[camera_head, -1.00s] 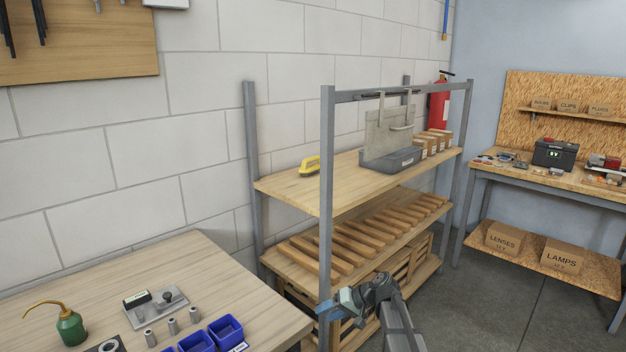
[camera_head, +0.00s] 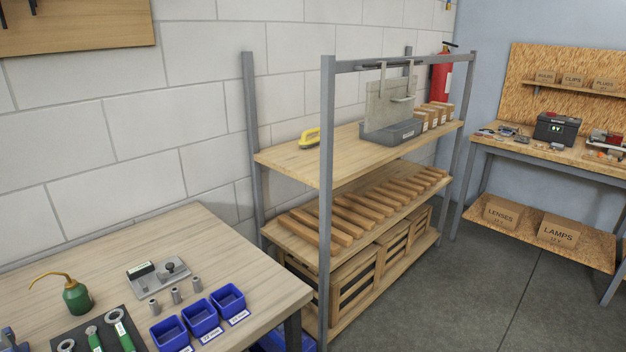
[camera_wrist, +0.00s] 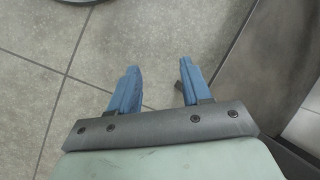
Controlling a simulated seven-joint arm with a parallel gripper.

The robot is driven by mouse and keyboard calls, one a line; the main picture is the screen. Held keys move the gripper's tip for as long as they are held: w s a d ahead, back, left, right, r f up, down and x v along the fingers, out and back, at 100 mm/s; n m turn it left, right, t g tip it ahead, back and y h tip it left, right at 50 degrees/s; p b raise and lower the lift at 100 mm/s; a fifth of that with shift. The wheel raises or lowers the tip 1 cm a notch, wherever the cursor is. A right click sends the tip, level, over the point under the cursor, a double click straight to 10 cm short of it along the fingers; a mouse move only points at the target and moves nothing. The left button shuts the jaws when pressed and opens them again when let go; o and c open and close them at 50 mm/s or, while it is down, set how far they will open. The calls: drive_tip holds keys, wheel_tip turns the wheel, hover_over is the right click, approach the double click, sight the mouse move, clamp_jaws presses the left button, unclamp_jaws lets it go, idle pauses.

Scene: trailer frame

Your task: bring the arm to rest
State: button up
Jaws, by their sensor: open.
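My gripper (camera_wrist: 158,82) shows in the wrist view with its two blue fingers apart and nothing between them. It points down toward grey tiled floor (camera_wrist: 75,45). In the head view my gripper and arm are out of the picture.
A workbench (camera_head: 225,250) at lower left holds a green oil can (camera_head: 76,297), a grey plate fixture (camera_head: 160,277), wrenches and blue bins (camera_head: 201,317). A shelf rack (camera_head: 326,200) stands behind it. A second bench (camera_head: 555,160) is at right. The floor (camera_head: 480,290) between is clear.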

drive_tip(key=s+d+f+g+h, duration=0.1)
drive_tip(key=s+d+f+h, duration=0.1)
drive_tip(key=s, duration=0.8)
drive_tip(key=s+d+f+g+h, duration=0.1)
drive_tip(key=s+d+f+g, duration=0.1)
drive_tip(key=s, duration=0.9)
wheel_tip(320, 180, down, 2)
drive_tip(key=shift+s+d+f+h, duration=0.15)
drive_tip(key=shift+d+h, duration=0.25)
drive_tip(key=shift+d, duration=0.25)
